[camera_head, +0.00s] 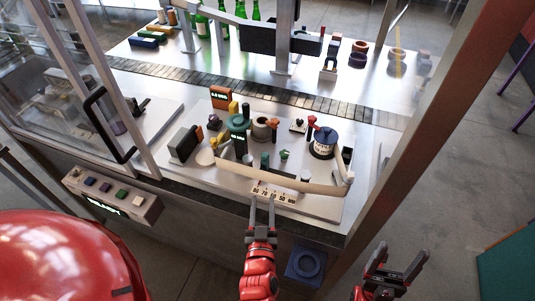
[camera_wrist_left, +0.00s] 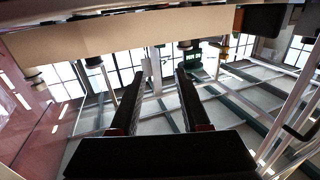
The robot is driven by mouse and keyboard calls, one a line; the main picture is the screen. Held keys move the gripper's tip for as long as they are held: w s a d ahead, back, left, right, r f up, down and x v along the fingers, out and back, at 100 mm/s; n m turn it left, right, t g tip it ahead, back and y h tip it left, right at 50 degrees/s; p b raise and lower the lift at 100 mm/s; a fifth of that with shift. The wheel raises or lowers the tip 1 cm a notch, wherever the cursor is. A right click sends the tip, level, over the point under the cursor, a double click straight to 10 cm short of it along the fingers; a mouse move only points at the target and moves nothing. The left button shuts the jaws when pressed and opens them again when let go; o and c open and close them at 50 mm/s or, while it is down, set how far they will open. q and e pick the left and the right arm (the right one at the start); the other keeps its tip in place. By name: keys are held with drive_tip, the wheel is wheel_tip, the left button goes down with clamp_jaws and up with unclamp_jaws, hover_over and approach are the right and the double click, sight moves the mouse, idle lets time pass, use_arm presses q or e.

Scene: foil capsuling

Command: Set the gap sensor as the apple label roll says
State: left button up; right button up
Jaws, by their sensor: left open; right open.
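A roll with a dark blue top and a white printed label (camera_head: 323,146) stands at the right of the metal plate; its print is too small to read. A pale web strip (camera_head: 285,182) runs along the plate's front. A white number scale (camera_head: 274,193) with a row of printed numbers lies just in front of the strip. I cannot tell for sure which part is the gap sensor. My left gripper (camera_head: 262,203) is open and empty at the scale's front edge. In the left wrist view its fingers (camera_wrist_left: 157,95) are apart beneath the pale strip (camera_wrist_left: 120,38). My right gripper (camera_head: 393,267) is open and empty, off the table's front right.
Green and red knobs and rollers (camera_head: 240,125) crowd the plate behind the strip. An orange display (camera_head: 221,97) stands at the back. A button box (camera_head: 113,195) hangs at the front left. A metal frame post (camera_head: 415,115) rises at the right. A blue block (camera_head: 305,264) sits below the table edge.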

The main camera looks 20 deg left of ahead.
sight(265, 159)
use_arm(q)
drive_tip(key=b+x, duration=0.9)
drive_tip(key=x, duration=0.6)
drive_tip(key=shift+w+a+f, duration=0.1)
drive_tip(key=shift+f, duration=0.05)
drive_tip(key=shift+w+a, duration=0.1)
drive_tip(key=shift+w, duration=0.3)
drive_tip(key=shift+s, duration=0.1)
clamp_jaws()
